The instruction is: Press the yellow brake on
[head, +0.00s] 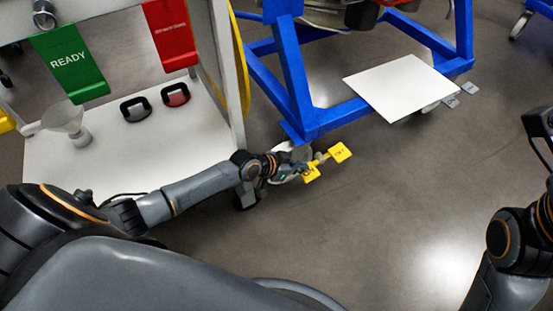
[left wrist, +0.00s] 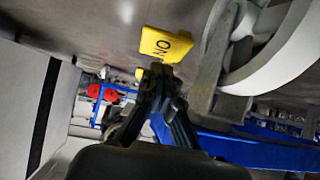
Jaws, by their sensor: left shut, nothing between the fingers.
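The yellow brake of a caster has two yellow tabs in the head view. The farther tab (head: 340,152) sticks out to the right, and the nearer tab (head: 311,173) is just beside my left gripper (head: 301,167). In the left wrist view, a yellow tab (left wrist: 166,44) marked ON lies just past the tips of my left gripper (left wrist: 160,70). Part of a second yellow tab (left wrist: 139,73) shows behind the fingers. The left gripper is shut and empty. I cannot tell whether it touches a tab.
The blue stand (head: 299,85) rises behind the caster, whose pale wheel (left wrist: 275,50) is close on the right in the left wrist view. A white panel (head: 400,87) sits low on the stand. A white cart shelf (head: 100,155) is at left. Floor on the right is clear.

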